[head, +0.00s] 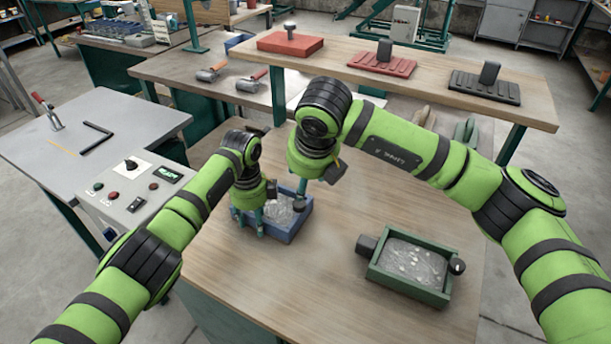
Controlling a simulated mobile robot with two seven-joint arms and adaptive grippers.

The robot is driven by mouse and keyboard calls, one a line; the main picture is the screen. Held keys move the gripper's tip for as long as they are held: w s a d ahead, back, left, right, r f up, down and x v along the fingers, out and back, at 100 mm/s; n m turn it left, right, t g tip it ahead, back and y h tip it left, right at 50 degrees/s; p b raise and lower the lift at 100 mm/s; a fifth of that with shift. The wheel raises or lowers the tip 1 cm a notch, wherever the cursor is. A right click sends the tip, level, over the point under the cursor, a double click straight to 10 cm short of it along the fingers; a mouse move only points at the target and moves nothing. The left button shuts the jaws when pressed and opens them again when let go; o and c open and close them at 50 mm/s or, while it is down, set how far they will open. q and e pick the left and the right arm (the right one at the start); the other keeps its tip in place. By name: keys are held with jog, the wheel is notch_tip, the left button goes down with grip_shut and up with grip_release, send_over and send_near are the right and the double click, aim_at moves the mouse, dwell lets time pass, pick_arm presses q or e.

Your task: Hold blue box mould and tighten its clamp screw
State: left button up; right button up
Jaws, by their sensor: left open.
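The blue box mould (286,234) stands on the wooden table with pale, glassy-looking fibre inside. A dark knob, which looks like its clamp screw (300,204), shows at its far right side. My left gripper (252,228) is at the mould's left side, pointing down, its teal fingers open near the left wall. Whether they touch the wall is unclear. My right gripper (308,192) hangs above the mould's right side, close to the dark knob. Its fingertips are small and partly hidden, so I cannot tell whether they are open or shut.
A green box mould (428,295) with dark knobs stands front right on the table. A raised shelf (350,57) behind carries red and dark blocks. Two rollers (252,81) lie at the back. A control panel (137,189) is left. The table's front middle is clear.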

pick_arm(q)
notch_tip(320, 180, up, 12)
jog(key=shift+f, duration=0.15)
dwell(0.5)
notch_tip(320, 180, up, 7)
jog(key=p, duration=0.8)
dwell(0.4)
dwell(0.4)
